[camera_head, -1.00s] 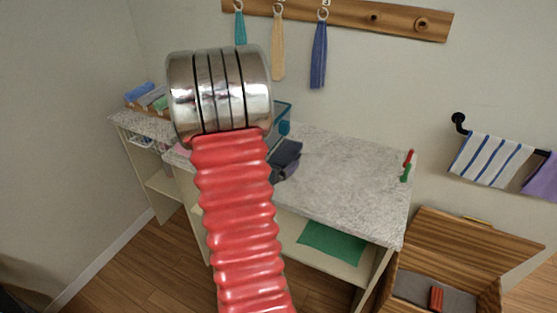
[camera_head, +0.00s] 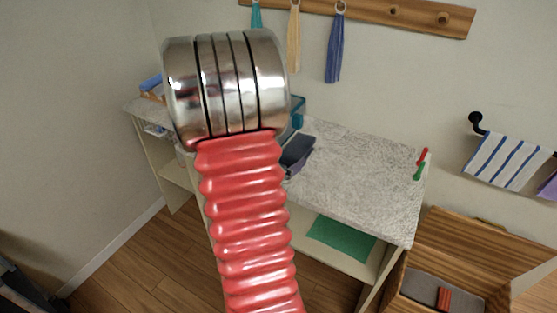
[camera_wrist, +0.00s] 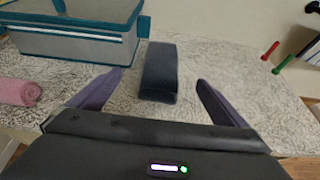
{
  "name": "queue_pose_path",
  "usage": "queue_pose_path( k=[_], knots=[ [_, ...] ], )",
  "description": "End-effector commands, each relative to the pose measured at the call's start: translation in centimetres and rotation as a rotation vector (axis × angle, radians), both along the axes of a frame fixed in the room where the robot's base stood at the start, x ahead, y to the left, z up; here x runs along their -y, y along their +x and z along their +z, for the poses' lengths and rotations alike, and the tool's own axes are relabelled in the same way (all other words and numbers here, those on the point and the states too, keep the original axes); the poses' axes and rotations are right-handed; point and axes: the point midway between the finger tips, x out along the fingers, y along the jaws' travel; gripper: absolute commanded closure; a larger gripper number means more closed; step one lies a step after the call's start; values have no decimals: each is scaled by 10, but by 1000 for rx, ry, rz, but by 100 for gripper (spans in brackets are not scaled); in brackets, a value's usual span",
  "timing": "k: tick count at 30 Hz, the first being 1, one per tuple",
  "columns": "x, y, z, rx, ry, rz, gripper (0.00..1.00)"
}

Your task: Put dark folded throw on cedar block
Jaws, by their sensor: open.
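The dark folded throw (camera_wrist: 160,70) is a narrow navy bundle lying on the pale speckled counter in the wrist view. In the head view a dark shape (camera_head: 298,149) beside my arm appears to be the throw, partly hidden. My gripper (camera_wrist: 159,82) is open, with one purple finger on each side of the throw's near end and clear gaps between. A small reddish-brown block (camera_head: 443,298), which looks like the cedar block, lies on the grey floor of an open wooden chest at the lower right of the head view.
A teal-trimmed box (camera_wrist: 80,40) stands behind and left of the throw, and a pink rolled towel (camera_wrist: 18,92) lies at left. The counter's right half (camera_head: 360,170) is clear. The chest's lid (camera_head: 485,245) stands open.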

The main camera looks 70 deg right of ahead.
Motion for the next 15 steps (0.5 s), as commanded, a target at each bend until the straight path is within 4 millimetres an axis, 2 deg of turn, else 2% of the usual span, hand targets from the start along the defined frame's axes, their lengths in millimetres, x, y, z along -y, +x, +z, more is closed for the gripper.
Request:
queue_pose_path(
  k=[10, 15],
  knots=[
    [0, 0, 1, 4, 0, -2, 3],
    [-10, 4, 14, 62, -8, -39, 3]
  ],
)
